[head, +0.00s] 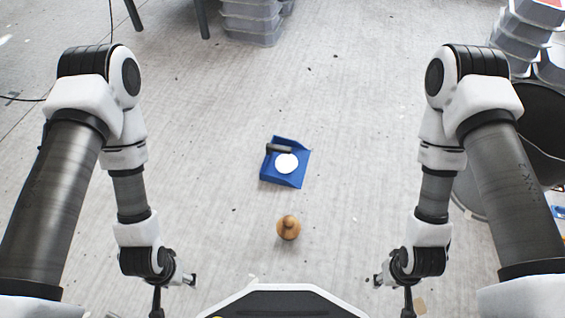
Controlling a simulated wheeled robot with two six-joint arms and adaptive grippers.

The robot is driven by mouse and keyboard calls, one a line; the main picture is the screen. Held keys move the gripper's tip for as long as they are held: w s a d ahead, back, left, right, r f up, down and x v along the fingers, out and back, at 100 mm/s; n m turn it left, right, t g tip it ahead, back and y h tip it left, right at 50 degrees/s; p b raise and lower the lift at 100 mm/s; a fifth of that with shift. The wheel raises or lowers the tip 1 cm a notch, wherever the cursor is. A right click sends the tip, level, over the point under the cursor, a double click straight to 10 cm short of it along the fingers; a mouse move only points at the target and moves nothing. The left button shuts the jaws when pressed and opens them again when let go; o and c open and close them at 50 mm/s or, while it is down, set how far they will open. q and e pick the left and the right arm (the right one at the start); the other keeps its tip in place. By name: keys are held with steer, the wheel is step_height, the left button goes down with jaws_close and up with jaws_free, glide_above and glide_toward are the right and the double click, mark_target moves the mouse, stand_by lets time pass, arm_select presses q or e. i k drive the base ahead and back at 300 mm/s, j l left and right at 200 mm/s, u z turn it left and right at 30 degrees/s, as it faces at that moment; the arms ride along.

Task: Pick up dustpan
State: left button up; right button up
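A blue dustpan (296,179) lies on the grey floor near the middle of the head view. It has a dark handle (279,148) at its upper left, and a white round thing (287,163) lies on it. My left gripper is at the lower left, near the bottom edge, apart from the dustpan. My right gripper is at the lower right, also near the bottom edge and apart from the dustpan. Both are small and partly cut off, so I cannot tell whether their fingers are open or shut. Nothing is seen in either.
A round wooden object (288,228) stands on the floor just in front of the dustpan. Stacked grey plastic bins (250,22) stand at the top. More stacked containers (520,35) and a black bin (535,120) are at the right. The floor around the dustpan is mostly clear.

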mark_target(285, 161)
steer(key=i+j+z, duration=0.2)
steer(key=z, duration=0.3)
steer(key=i+j+z, duration=0.3)
steer(key=z, duration=0.2)
steer(key=i, duration=0.05)
